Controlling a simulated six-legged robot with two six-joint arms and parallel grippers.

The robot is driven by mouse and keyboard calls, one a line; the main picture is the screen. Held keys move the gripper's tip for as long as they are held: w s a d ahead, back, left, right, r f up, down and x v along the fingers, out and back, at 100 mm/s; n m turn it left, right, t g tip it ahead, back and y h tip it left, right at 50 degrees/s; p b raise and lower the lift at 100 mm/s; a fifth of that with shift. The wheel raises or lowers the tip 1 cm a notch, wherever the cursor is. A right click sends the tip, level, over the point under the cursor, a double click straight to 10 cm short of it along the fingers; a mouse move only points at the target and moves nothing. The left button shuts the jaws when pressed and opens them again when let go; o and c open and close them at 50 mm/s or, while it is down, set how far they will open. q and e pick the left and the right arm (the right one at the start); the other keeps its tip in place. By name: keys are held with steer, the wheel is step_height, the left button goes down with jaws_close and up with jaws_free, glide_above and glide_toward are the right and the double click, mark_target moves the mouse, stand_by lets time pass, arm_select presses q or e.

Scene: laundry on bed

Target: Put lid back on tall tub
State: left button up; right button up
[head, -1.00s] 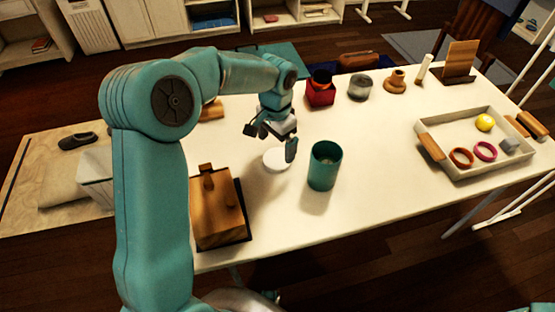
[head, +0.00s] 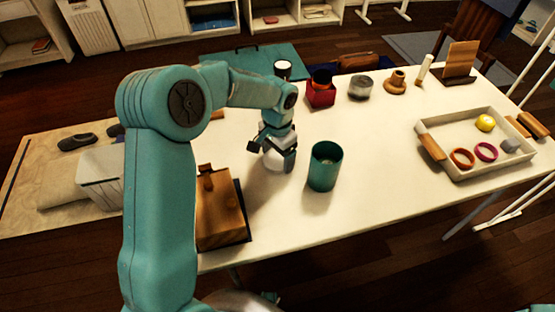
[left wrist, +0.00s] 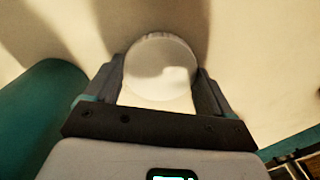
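The tall teal tub (head: 325,167) stands upright and open on the white table, right of my left gripper. In the left wrist view the lid (left wrist: 160,65) sits between the two fingers of this gripper (left wrist: 161,78), which are apart, one at each side. Whether they touch the rim I cannot tell. A teal curved shape at the left there looks like the tub (left wrist: 40,115). My right gripper is not in view.
A red pot (head: 320,91), a grey jar (head: 360,87) and a brown pot (head: 395,82) line the back edge. A tray (head: 455,168) with several items is at the right. The table's middle front is clear.

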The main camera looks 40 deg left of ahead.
mark_target(278, 158)
arm_select(q)
steer(key=shift+c, duration=0.8)
step_height(278, 158, up, 20)
steer(key=p, duration=0.3)
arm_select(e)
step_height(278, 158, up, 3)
arm_select(q)
steer(key=d+f+n, duration=0.1)
steer(key=d+f, duration=0.1)
steer(key=d, duration=0.1)
steer(key=s+d+f+n, duration=0.1)
steer(key=d, duration=0.3)
steer(key=d+f, duration=0.2)
steer(key=d, duration=0.2)
steer(key=shift+s+d+f+n, duration=0.15)
steer(key=shift+s+f+n, duration=0.15)
steer(key=shift+n, duration=0.1)
steer(key=shift+w, duration=0.1)
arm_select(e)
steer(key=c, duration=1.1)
arm_select(q)
steer(key=shift+s, duration=0.2)
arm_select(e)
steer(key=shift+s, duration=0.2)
